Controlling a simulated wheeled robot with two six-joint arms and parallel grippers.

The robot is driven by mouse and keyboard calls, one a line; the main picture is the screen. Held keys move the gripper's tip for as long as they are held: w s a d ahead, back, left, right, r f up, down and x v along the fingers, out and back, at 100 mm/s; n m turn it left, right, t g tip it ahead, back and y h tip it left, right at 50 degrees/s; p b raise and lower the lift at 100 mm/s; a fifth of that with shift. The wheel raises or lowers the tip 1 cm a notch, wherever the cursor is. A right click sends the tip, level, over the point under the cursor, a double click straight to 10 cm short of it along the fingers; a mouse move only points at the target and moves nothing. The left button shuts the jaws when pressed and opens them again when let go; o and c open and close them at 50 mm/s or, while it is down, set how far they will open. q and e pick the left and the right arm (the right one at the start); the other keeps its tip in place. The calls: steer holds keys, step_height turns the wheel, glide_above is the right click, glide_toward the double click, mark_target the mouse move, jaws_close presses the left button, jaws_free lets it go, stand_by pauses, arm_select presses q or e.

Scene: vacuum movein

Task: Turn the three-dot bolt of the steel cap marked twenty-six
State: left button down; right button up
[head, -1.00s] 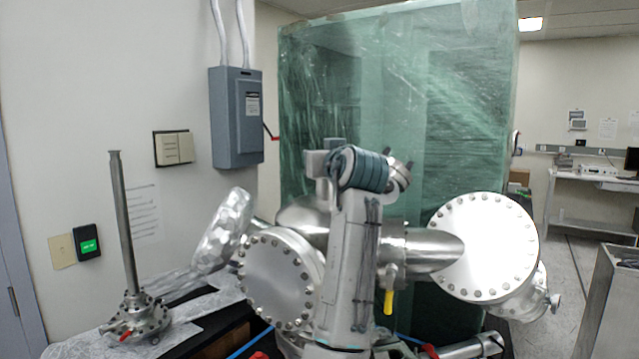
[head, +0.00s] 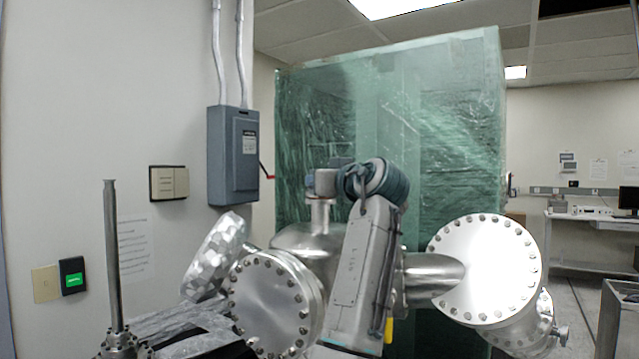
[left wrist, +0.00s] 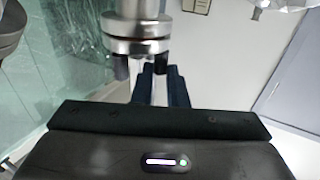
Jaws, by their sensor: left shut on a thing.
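A small steel cap (head: 321,182) tops a short neck on the steel chamber (head: 305,240) in the head view. In the left wrist view a stacked steel flange (left wrist: 137,35) fills the top middle, with a dark bolt end (left wrist: 120,67) below its rim. My left gripper (left wrist: 158,74) has its dark fingers close together just under that rim, shut on what looks like a bolt; the bolt is mostly hidden. In the head view my left arm stands in front of the chamber and its fingers are hidden. No dots or number are legible. My right gripper is not in view.
Two large bolted flanges, left (head: 270,302) and right (head: 484,270), flank my arm. A green-wrapped crate (head: 440,130) stands behind. A grey electrical box (head: 233,155) hangs on the wall.

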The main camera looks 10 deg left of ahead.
arm_select(q)
steer(key=c, duration=1.5)
jaws_free()
steer(key=shift+o, duration=0.3)
steer(key=shift+s+a, duration=0.2)
steer(key=shift+w+d, duration=0.25)
